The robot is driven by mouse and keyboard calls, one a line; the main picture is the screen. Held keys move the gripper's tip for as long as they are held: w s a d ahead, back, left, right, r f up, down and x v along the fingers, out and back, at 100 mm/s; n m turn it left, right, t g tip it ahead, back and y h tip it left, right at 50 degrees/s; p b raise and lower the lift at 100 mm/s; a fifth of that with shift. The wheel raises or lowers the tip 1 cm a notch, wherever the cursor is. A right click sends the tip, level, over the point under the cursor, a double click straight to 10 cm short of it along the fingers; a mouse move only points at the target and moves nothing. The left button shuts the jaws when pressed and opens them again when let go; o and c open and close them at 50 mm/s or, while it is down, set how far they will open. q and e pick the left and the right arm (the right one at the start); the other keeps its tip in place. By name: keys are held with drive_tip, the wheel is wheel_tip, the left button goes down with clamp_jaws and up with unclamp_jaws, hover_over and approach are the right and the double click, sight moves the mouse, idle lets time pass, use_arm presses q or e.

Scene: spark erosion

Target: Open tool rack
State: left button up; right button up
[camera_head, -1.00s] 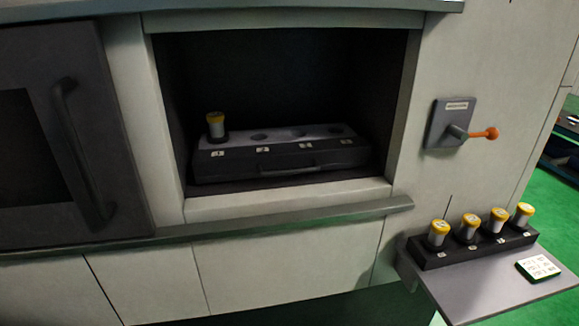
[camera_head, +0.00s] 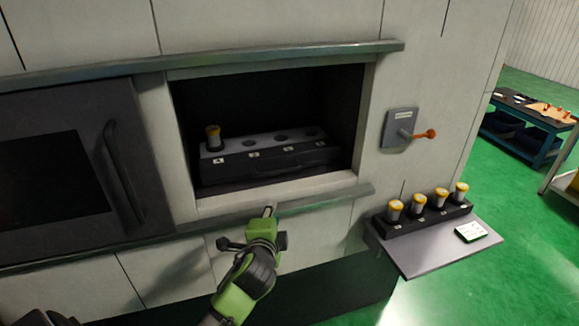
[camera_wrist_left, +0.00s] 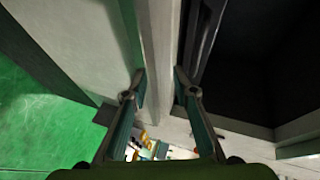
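My left gripper (camera_head: 267,211) is in front of the recess, below the rack, pointing up toward the sill. The left wrist view shows its two fingers (camera_wrist_left: 162,88) apart with nothing held, near the pale frame edge. My right gripper is out of view.
The recess door (camera_head: 60,165) stands slid to the left. A metal sill (camera_head: 330,196) runs below the recess. A lever with an orange knob (camera_head: 428,134) is on the right wall. A shelf (camera_head: 430,250) at right holds a second rack (camera_head: 428,222) with several yellow-capped tools.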

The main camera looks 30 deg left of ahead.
use_arm(q)
drive_tip(key=t+y, duration=0.1)
approach(278, 173)
drive_tip(key=f+v, duration=0.1)
drive_tip(key=v, duration=0.2)
drive_tip(key=r, duration=0.1)
drive_tip(key=shift+m, duration=0.4)
drive_tip(key=p+x, duration=0.2)
drive_tip(key=x, duration=1)
drive_tip(key=shift+w+r+p, duration=0.1)
drive_tip(key=shift+p, duration=0.25)
drive_tip(key=shift+x, duration=0.85)
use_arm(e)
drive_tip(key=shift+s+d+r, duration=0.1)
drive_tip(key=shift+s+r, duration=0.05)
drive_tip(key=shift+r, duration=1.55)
use_arm(q)
clamp_jaws()
